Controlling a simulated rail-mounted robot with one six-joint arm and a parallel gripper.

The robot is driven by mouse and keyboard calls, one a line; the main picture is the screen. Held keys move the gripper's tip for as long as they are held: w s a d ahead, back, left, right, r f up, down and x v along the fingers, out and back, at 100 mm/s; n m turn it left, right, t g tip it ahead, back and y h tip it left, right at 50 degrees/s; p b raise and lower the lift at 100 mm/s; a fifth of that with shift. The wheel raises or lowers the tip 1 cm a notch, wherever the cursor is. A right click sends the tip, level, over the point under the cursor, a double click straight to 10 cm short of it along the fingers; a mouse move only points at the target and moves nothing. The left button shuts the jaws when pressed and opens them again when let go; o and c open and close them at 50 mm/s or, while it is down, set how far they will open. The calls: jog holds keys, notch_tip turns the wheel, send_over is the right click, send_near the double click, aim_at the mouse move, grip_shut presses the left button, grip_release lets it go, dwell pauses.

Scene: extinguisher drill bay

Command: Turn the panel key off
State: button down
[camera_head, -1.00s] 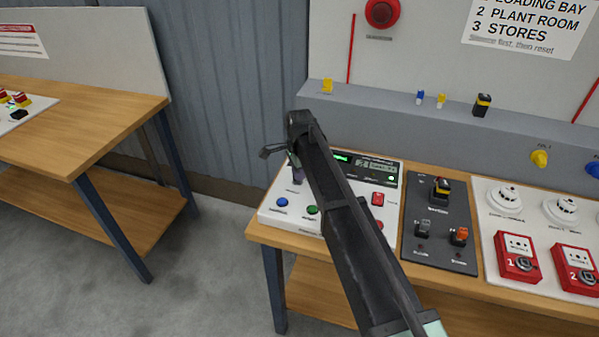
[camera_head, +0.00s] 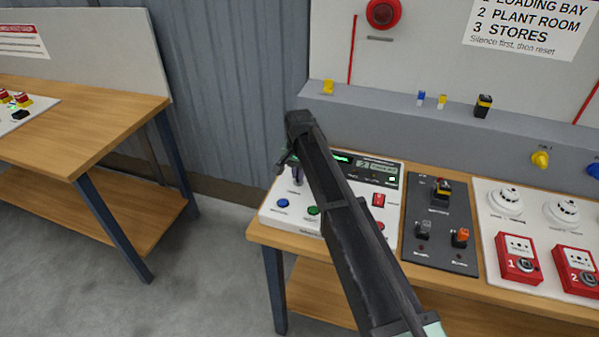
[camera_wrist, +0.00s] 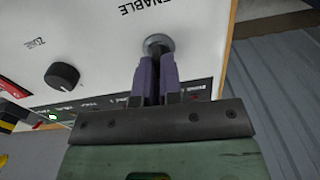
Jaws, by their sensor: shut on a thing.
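The white control panel (camera_head: 268,214) lies on the right bench, partly hidden behind my arm. In the wrist view the panel face (camera_wrist: 95,30) fills the upper left, upside down. My gripper (camera_wrist: 158,62) is shut on the panel key; its two purple fingers are close together at the round metal key switch (camera_wrist: 158,42), beside the word ENABLE. The key itself is hidden between the fingers, so its angle cannot be told. In the head view my gripper (camera_head: 296,176) is mostly hidden at the panel's left part.
A black knob (camera_wrist: 62,76) is near the gripper. Blue (camera_head: 283,203) and green (camera_head: 313,211) buttons and a red switch (camera_head: 379,200) share the panel. A dark switch plate (camera_head: 440,252) and red call points (camera_head: 518,257) are to the right.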

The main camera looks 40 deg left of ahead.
jog(key=shift+n, duration=0.6)
jog(key=c, duration=1.3)
grip_release()
notch_tip(320, 180, up, 11)
jog(key=p, duration=1.1)
jog(key=shift+f, duration=0.15)
